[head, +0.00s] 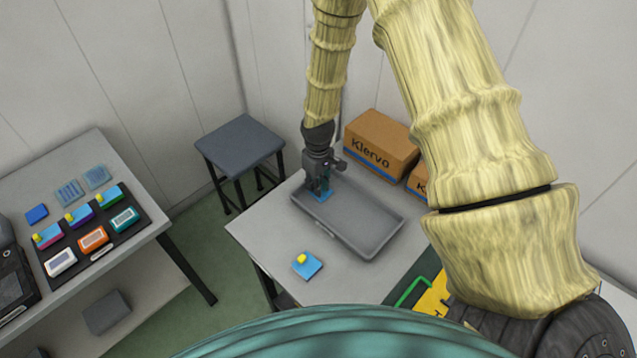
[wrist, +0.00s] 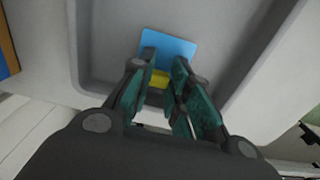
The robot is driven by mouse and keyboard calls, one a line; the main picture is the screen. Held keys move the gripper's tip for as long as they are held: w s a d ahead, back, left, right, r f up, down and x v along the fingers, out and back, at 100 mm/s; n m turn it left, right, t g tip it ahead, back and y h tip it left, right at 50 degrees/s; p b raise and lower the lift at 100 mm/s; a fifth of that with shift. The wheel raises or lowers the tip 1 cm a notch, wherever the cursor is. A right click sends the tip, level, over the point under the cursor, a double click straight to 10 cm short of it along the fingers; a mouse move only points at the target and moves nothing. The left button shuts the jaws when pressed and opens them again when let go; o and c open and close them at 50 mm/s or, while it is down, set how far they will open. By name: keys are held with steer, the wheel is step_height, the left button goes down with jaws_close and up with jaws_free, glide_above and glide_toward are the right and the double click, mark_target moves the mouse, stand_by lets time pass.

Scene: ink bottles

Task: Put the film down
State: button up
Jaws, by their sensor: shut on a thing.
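My gripper (head: 320,186) points down over the left end of a shallow grey tray (head: 372,250). Its fingers are shut on the yellow grip of a flat blue square, which I take as the film (head: 323,198). In the wrist view, the film (wrist: 168,44) shows beyond the fingertips (wrist: 164,76), with the yellow grip (wrist: 159,78) between them. The film is inside the tray's outline, low over its floor; I cannot tell whether it touches. The fingers hide part of it.
Another blue square with a yellow knob (head: 308,265) lies on the table (head: 262,238) in front of the tray. Cardboard boxes (head: 380,147) stand behind the tray. A dark stool (head: 240,137) is to the left. A side table at far left holds a dark rack (head: 75,258) of coloured blocks.

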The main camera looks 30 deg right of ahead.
steer(key=shift+f, duration=0.25)
steer(key=o, duration=0.6)
steer(key=shift+o, duration=0.2)
steer(key=shift+r, duration=0.55)
step_height(320, 180, up, 12)
steer(key=b, duration=0.4)
steer(key=shift+f, duration=0.1)
